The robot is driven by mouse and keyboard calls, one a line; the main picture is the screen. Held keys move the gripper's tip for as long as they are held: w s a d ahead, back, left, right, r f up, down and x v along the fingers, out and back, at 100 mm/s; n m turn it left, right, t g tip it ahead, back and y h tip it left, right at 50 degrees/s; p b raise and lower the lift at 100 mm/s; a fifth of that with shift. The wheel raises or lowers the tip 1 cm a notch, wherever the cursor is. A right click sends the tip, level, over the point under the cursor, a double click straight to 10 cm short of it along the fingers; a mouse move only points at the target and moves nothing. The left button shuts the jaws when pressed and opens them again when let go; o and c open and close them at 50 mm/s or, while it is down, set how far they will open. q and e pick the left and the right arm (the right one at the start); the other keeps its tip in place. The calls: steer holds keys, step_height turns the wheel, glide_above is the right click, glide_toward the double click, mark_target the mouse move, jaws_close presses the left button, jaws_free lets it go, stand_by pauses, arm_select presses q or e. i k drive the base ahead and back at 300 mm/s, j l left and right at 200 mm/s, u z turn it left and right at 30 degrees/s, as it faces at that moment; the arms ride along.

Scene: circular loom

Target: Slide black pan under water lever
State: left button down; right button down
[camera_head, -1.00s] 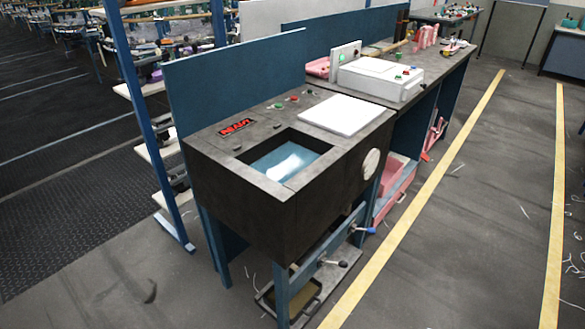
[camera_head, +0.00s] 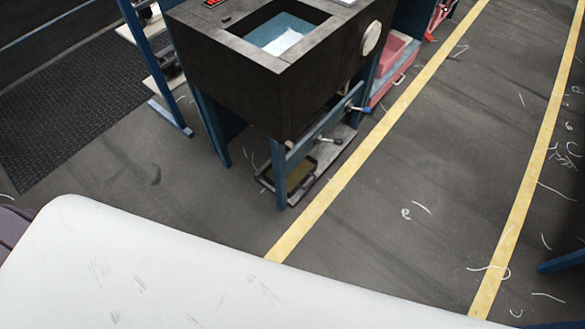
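The black pan (camera_head: 264,183) sits low under the dark water tank (camera_head: 235,92), on or near the floor between the blue legs of its stand. It has a black rim and a brownish inside, and a blue leg hides part of it. A lever with a blue tip (camera_head: 366,110) sticks out at the right side of the stand. A second lever with a dark knob (camera_head: 337,142) sits lower, above a grey base plate. I cannot tell which one is the water lever. Neither of my grippers is in view.
A large white surface (camera_head: 150,270) fills the lower left and bottom. Yellow floor lines (camera_head: 380,130) run to the right of the stand. Pink bins (camera_head: 392,65) stand behind it. The grey floor in front and to the right is clear apart from white scraps.

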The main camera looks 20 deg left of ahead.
mark_target(295, 179)
steer(key=j+z, duration=0.45)
steer(key=j, duration=1.05)
steer(key=i, duration=0.05)
